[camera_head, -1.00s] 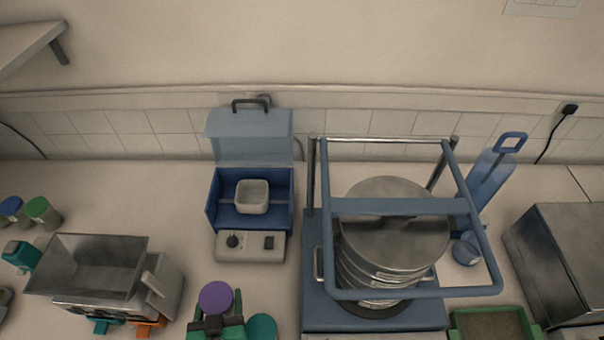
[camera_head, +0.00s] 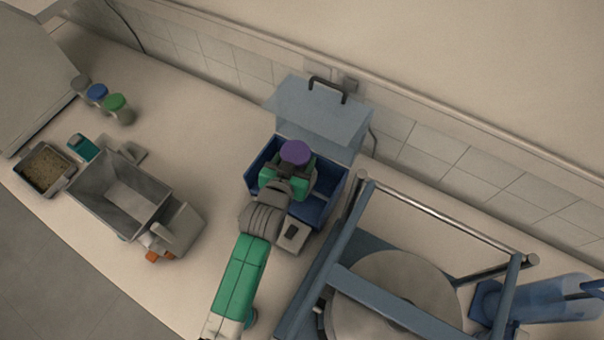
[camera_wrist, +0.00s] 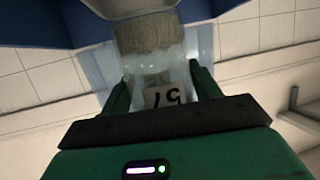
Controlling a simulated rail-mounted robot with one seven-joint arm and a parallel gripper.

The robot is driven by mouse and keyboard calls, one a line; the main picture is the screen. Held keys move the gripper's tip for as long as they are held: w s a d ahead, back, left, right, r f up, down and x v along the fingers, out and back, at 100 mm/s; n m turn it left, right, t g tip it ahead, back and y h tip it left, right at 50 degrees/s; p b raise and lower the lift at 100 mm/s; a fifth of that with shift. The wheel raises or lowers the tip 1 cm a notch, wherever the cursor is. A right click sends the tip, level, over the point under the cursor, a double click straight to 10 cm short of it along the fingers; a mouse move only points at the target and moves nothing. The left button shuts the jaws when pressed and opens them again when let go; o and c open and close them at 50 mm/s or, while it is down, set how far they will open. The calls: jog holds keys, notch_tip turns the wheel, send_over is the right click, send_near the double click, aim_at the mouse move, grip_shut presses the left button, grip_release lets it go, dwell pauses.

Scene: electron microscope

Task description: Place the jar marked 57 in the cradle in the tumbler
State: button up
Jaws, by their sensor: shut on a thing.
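The jar with a purple lid (camera_head: 294,152) is held by my gripper (camera_head: 291,172) over the blue tumbler (camera_head: 316,208). In the wrist view the jar's label (camera_wrist: 165,96) reads 57, upside down, between my two green fingers. The jar is clear, with greyish contents. My gripper is shut on it. The tumbler's lid (camera_head: 318,112) stands raised behind the box. The cradle inside the tumbler is hidden by my gripper and the jar in the head view. I cannot tell whether the jar touches the cradle.
A sieve shaker with a blue frame (camera_head: 372,292) stands close on the right. A grey hopper machine (camera_head: 120,195) is on the left. Several lidded jars, including a green-lidded one (camera_head: 116,104), stand at the back left. Bare counter lies left of the tumbler.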

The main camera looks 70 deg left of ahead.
jog(key=shift+w+f+b, duration=0.15)
jog(key=shift+f+b, duration=0.5)
jog(key=shift+f, duration=2.5)
jog(key=o, duration=1)
jog(key=shift+o, duration=0.2)
jog(key=shift+d+r, duration=0.15)
jog(key=shift+r, duration=0.1)
jog(key=p+v, duration=0.2)
jog(key=v, duration=0.9)
jog(key=shift+s+d, duration=0.15)
jog(key=shift+s, duration=0.2)
jog(key=shift+r, duration=0.15)
